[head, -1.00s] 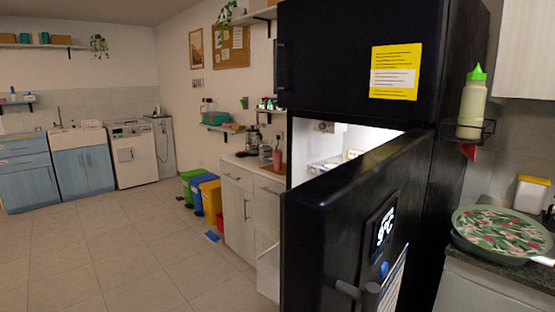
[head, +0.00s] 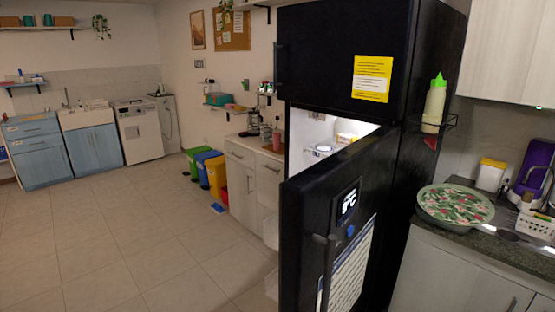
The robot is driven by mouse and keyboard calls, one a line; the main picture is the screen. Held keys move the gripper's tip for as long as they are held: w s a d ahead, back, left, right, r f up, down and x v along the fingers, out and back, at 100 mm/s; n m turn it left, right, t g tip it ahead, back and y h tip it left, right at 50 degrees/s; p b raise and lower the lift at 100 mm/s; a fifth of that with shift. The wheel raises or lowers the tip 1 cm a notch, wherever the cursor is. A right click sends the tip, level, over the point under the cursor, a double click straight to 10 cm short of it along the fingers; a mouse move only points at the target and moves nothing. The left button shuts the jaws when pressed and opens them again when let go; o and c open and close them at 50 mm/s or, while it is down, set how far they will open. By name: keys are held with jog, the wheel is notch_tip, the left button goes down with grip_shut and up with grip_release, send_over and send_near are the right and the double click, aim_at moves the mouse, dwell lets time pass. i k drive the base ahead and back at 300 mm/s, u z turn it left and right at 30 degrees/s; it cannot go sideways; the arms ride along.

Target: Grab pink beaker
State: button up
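A small pink beaker (head: 277,140) stands upright on the far counter (head: 243,144), just left of the open fridge door. It is small and far off in the head view. It stands next to a coffee maker (head: 253,122) and a greyish jar (head: 266,134). My gripper is not in view, so its state and what it may hold do not show.
A black fridge (head: 400,130) has its lower door (head: 318,215) standing open toward me on the right. A wide tiled floor (head: 130,230) is free at left. Coloured bins (head: 206,172) line the counter's left end. A right-hand counter (head: 440,280) holds a patterned tray (head: 455,205).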

aim_at(276, 136)
jog(key=u, duration=0.2)
jog(key=i, duration=0.9)
jog(key=u, duration=0.55)
jog(key=i, duration=2.8)
jog(key=z, duration=0.7)
jog(key=i, duration=1.9)
jog(key=z, duration=0.5)
